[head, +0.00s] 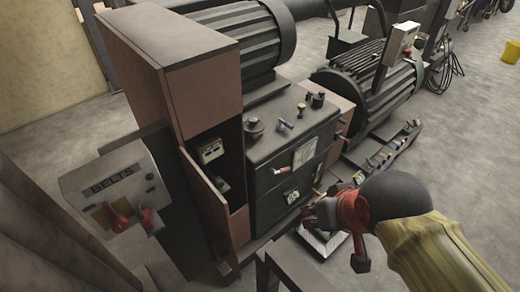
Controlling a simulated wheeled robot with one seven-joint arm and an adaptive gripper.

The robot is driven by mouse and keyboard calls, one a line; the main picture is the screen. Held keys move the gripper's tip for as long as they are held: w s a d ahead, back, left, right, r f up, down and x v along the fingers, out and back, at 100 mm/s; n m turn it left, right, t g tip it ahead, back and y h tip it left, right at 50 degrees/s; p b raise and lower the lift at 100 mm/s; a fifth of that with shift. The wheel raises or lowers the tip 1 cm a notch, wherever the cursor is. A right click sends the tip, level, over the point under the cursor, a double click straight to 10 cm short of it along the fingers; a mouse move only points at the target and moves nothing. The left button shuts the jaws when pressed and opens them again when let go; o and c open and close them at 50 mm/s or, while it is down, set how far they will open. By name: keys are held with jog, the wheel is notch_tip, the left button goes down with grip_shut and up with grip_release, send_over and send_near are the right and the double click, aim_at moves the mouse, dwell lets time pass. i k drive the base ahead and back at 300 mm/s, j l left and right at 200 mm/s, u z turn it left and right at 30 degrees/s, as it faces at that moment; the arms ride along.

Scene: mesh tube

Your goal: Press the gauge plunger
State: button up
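A dark machine cabinet (266,170) stands in the middle of the head view. Its front carries a pale gauge-like dial (304,153) and a smaller light-faced fitting (291,196) below it. I cannot tell which of these small parts is the gauge plunger. My gripper (313,214) is at the right of the lower front, in front of the cabinet. Its red and dark body hides part of the area behind it. The fingers are too small and dark to tell whether they are open or shut, or whether they touch anything.
A brown cabinet with an open door (206,203) stands left of the machine. A grey box marked BELTS (115,190) with red levers is at far left. Ribbed motors (372,92) sit behind. A dark bench edge (290,268) lies below my gripper. Open floor (470,150) lies at right.

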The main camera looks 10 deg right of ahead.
aim_at(219, 184)
jog(key=k+l, duration=0.7)
jog(key=l, duration=0.2)
